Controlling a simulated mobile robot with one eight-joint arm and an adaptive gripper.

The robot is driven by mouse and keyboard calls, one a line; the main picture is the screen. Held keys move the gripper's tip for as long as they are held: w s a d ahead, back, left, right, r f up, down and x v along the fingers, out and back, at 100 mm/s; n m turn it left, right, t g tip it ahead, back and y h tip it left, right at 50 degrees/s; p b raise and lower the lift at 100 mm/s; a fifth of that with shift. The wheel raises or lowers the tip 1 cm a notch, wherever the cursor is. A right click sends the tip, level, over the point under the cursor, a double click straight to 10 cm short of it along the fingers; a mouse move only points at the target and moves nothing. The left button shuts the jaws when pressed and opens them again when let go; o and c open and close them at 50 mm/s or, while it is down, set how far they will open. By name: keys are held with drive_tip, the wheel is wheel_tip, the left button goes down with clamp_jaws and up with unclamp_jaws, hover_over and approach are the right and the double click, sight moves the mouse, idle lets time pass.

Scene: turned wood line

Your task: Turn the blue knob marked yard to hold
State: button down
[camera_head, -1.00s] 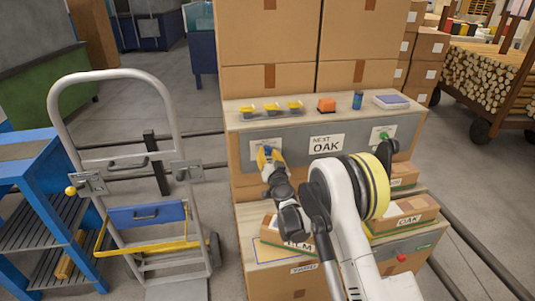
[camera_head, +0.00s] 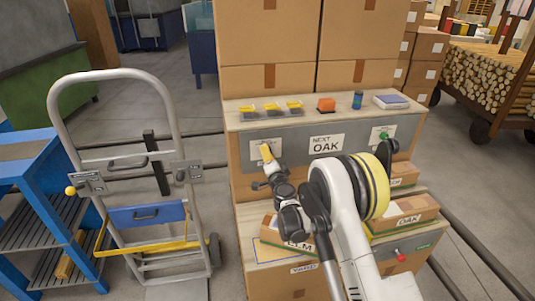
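A white plate (camera_head: 256,149) is on the left part of the grey panel on the front of the stand. My gripper (camera_head: 266,152) is in front of this plate, its yellow finger end covering the plate's middle. The blue knob does not show; it may be hidden behind the fingers. The plate's marks are too small to read. I cannot tell whether the fingers touch anything or are open or shut.
A green knob (camera_head: 384,135) is on another plate to the right, past a sign (camera_head: 326,144) reading "NEXT OAK". A hand truck (camera_head: 146,214) stands left.

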drive_tip(key=m, duration=0.4)
drive_tip(key=shift+m, duration=0.3)
drive_tip(key=m, duration=0.4)
drive_tip(key=shift+m, duration=0.3)
drive_tip(key=c, duration=1)
unclamp_jaws()
drive_tip(key=shift+c, duration=0.2)
drive_tip(key=v, duration=1.2)
